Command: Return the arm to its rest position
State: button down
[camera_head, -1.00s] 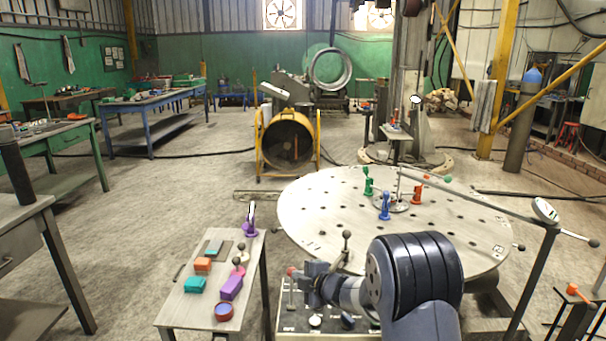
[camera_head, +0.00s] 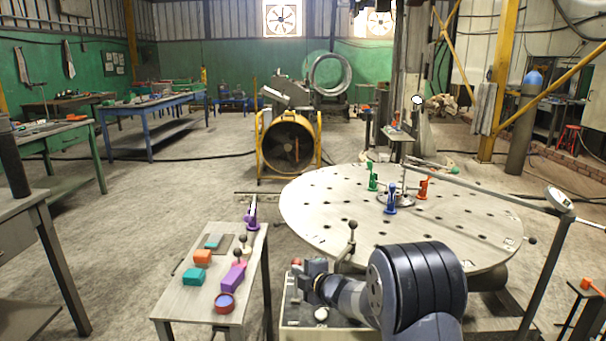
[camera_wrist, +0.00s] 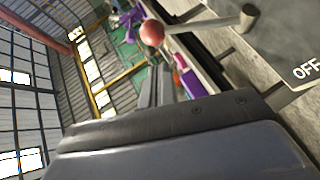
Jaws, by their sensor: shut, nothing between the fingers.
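My arm is bent low at the front of the head view, its dark ribbed joint beside the round table (camera_head: 335,197). My gripper (camera_head: 298,277) points left above a panel (camera_head: 300,335) between the side table and the round table. It is small and partly dark there, and looks empty. In the wrist view my gripper's fingers (camera_wrist: 153,88) lie together with nothing between them. A red ball knob (camera_wrist: 151,33) shows just beyond them.
The side table (camera_head: 178,306) at left holds several coloured blocks and a purple clamp (camera_head: 251,217). The round table bears green (camera_head: 373,178), blue (camera_head: 391,199) and red (camera_head: 422,188) clamps. A lever with a dark knob (camera_head: 352,226) stands close behind my gripper. Floor beyond is open.

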jog(key=shift+s+f+b, duration=0.15)
jog(key=shift+s+b, duration=0.3)
jog(key=shift+b, duration=0.8)
jog(key=shift+s+n+t+y, duration=0.1)
jog(key=shift+n+t+y, duration=0.2)
jog(key=shift+r+p, duration=0.3)
jog(key=shift+p, duration=0.15)
